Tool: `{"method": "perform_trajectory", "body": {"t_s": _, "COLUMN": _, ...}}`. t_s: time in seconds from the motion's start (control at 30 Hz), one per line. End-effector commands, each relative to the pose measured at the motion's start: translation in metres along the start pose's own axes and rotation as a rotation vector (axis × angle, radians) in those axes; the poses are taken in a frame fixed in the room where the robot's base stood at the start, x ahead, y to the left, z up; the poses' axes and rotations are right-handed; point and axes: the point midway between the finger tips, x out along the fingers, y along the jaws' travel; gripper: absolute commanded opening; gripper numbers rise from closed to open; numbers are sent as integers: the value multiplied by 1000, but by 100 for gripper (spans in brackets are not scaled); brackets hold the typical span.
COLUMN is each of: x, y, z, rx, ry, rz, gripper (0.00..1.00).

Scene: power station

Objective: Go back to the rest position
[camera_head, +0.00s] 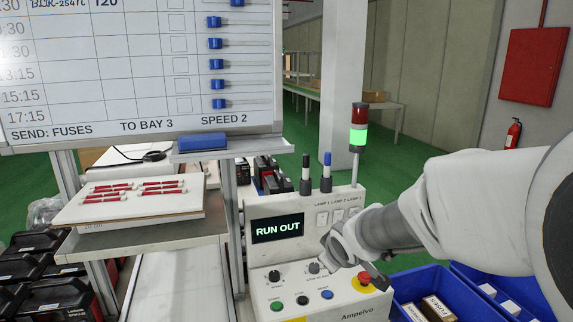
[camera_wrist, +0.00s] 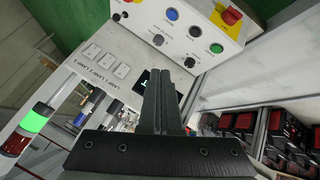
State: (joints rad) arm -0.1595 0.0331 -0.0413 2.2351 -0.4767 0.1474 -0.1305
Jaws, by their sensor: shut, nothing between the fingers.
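My gripper (camera_wrist: 165,106) shows in the wrist view with its two dark fingers together and nothing between them. In the head view my arm comes in from the right, and its wrist hangs in front of the control box (camera_head: 333,306). The fingers are hard to make out there. The box carries a display (camera_head: 278,228) reading RUN OUT, knobs, green, black and blue buttons and a red knob (camera_head: 365,278) on yellow. In the wrist view the box's button panel (camera_wrist: 203,25) lies beyond the fingers. I cannot tell whether the fingers touch the box.
A signal tower (camera_head: 358,136) glows green. Blue bins (camera_head: 413,279) with boxes stand at the right, under my arm. A whiteboard (camera_head: 140,60) and a tray of red fuses (camera_head: 130,205) are at the left. Open green floor (camera_head: 420,160) lies behind.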

Motion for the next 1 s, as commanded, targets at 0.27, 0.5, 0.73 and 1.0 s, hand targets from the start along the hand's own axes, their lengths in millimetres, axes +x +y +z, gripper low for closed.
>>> {"method": "perform_trajectory", "body": {"t_s": 0.27, "x": -79, "y": 11, "z": 42, "rx": 233, "ry": -93, "rz": 31, "gripper": 0}}
{"method": "perform_trajectory", "body": {"t_s": 0.5, "x": -139, "y": -4, "z": 80, "rx": 424, "ry": -160, "rz": 16, "gripper": 0}}
{"method": "perform_trajectory", "body": {"t_s": 0.73, "x": -187, "y": -33, "z": 114, "rx": 585, "ry": -212, "rz": -26, "gripper": 0}}
{"method": "perform_trajectory", "body": {"t_s": 1.0, "x": -214, "y": -60, "z": 135, "rx": 681, "ry": -244, "rz": -71, "gripper": 0}}
